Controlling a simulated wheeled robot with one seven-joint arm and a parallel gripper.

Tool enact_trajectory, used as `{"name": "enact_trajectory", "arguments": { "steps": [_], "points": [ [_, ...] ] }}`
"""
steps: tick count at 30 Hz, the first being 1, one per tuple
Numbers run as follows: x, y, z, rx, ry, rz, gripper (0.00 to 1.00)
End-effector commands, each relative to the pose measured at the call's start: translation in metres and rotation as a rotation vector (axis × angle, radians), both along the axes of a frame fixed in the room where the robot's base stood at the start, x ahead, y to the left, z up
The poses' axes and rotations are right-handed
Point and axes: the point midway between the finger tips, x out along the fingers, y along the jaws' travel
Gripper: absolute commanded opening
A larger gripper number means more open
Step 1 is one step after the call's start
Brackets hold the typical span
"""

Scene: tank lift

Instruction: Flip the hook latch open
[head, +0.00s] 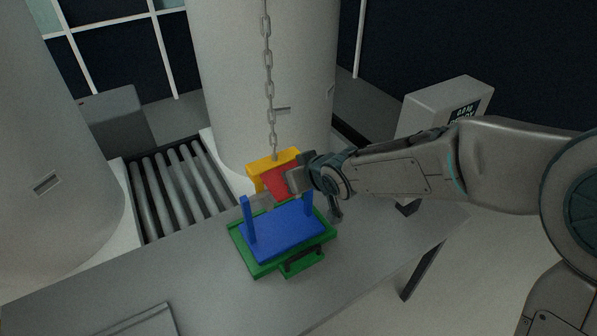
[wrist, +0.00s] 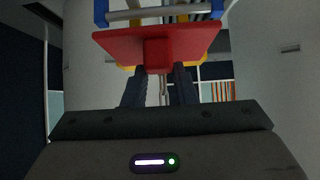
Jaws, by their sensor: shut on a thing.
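A yellow hook (head: 262,165) hangs from a chain (head: 268,80) over the table. Its red latch (head: 281,185) faces my gripper (head: 293,181), which comes in from the right. In the wrist view the red latch (wrist: 110,45) is a wide plate with a small block in its middle. My gripper (wrist: 158,74) is shut on that block. The yellow hook (wrist: 208,60) shows behind the plate. Below the hook stands a blue frame (head: 285,232) with upright posts and a grey bar, on a green base (head: 254,267). My gripper hides part of the latch and bar.
The grey table (head: 190,285) has free room left of the green base. A roller conveyor (head: 175,185) runs behind it. Large pale tanks (head: 255,90) stand close behind the hook. A grey box with a display (head: 440,105) stands behind my arm.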

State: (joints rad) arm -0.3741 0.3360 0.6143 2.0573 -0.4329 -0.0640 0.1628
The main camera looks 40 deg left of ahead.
Motion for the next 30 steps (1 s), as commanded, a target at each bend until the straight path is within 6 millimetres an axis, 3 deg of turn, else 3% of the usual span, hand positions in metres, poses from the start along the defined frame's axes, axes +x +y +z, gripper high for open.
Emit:
{"name": "enact_trajectory", "arguments": {
  "steps": [2,3,5,17,30],
  "points": [
    [0.001,0.004,0.006,0.015,-0.007,0.003,0.00],
    [0.001,0.003,0.006,0.015,-0.008,0.002,0.33],
    [0.001,0.003,0.005,0.013,-0.007,0.001,0.47],
    [0.002,-0.004,0.005,0.005,-0.003,-0.006,0.47],
    [-0.010,-0.035,0.034,0.004,-0.003,-0.007,0.47]
  ]
}}
